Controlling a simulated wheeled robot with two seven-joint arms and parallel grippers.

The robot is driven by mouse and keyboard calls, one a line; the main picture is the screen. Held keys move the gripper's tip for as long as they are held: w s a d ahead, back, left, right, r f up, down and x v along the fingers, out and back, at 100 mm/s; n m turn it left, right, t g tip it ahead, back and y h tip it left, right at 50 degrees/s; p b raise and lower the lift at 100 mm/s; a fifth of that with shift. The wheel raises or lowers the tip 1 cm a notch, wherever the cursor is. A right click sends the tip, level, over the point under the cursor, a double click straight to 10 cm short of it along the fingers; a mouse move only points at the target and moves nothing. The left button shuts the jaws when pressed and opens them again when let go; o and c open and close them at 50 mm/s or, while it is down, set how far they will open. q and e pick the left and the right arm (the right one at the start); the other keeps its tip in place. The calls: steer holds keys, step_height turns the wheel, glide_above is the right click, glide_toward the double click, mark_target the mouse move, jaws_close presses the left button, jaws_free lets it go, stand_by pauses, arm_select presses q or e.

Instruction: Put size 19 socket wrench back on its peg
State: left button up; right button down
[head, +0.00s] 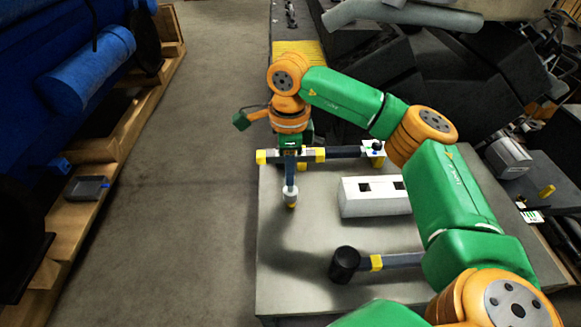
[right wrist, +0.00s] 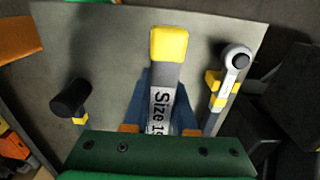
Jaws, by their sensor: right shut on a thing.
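The size 19 socket wrench (right wrist: 162,100) is a light bar with a yellow end and a "Size 19" label, large in the right wrist view. My right gripper (head: 290,172) points down over the table's far left part and is shut on it. The peg cannot be made out clearly. My left gripper is not in view.
A ratchet-like tool (right wrist: 232,72) with a round head lies beside the held wrench. A black-headed mallet (head: 345,264) lies nearer on the grey table (head: 290,285). A white block with square holes (head: 360,208) stands at mid-table. The table's near left part is clear.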

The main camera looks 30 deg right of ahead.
steer(key=shift+s+f, duration=0.1)
steer(key=shift+f, duration=0.15)
steer(key=shift+f+b, duration=0.9)
steer(key=shift+c, duration=0.4)
jaws_free()
step_height(320, 180, up, 9)
steer(key=p, duration=0.8)
steer(key=shift+r, duration=0.2)
steer(key=shift+f, duration=0.15)
